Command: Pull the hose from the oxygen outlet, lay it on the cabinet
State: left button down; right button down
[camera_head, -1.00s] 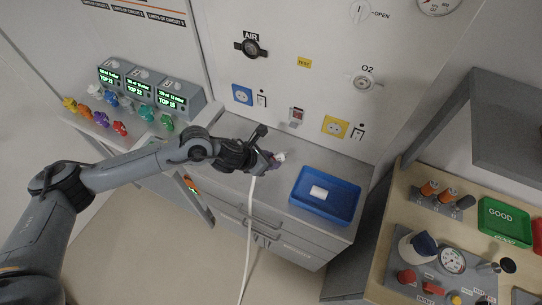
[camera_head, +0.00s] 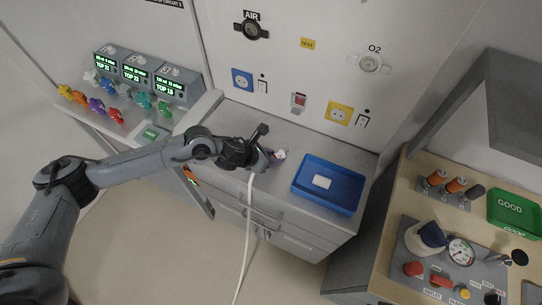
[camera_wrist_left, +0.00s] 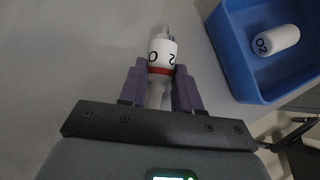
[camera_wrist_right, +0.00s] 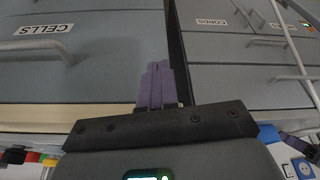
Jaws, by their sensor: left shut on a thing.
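My left gripper (camera_head: 272,157) is over the grey cabinet top (camera_head: 225,125), left of the blue tray. In the left wrist view its purple fingers (camera_wrist_left: 160,85) are shut on the hose's white connector (camera_wrist_left: 162,55), which has a red band and an O2 mark. The white hose (camera_head: 248,230) hangs from the gripper past the cabinet front. Whether the connector touches the cabinet top is hard to tell. The O2 outlet (camera_head: 370,63) on the wall has no hose in it. My right gripper (camera_wrist_right: 156,85) shows in its wrist view with its purple fingers together, empty, before grey drawers.
A blue tray (camera_head: 325,207) holding a white O2-marked cylinder (camera_wrist_left: 276,40) stands on the cabinet's right part. The AIR outlet (camera_head: 252,28) is on the wall. Monitors (camera_head: 140,70) stand left, and a wooden bench (camera_head: 385,240) with a gauge panel stands right.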

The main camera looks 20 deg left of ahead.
pick_arm(q)
jog(key=c, duration=0.7)
grip_release()
jog(key=shift+s+a+r+p, duration=0.7)
jog(key=shift+s+r, duration=0.35)
jog(key=shift+r, duration=1.6)
jog(key=shift+s+a+r+p, duration=0.7)
jog(key=shift+s+r, duration=0.3)
jog(key=shift+r, duration=1.7)
jog(key=shift+s+a+r+p, duration=0.65)
jog(key=shift+s+r, duration=0.4)
jog(key=shift+r, duration=1.6)
jog(key=shift+s+d+f, duration=0.1)
jog(key=shift+f, duration=0.05)
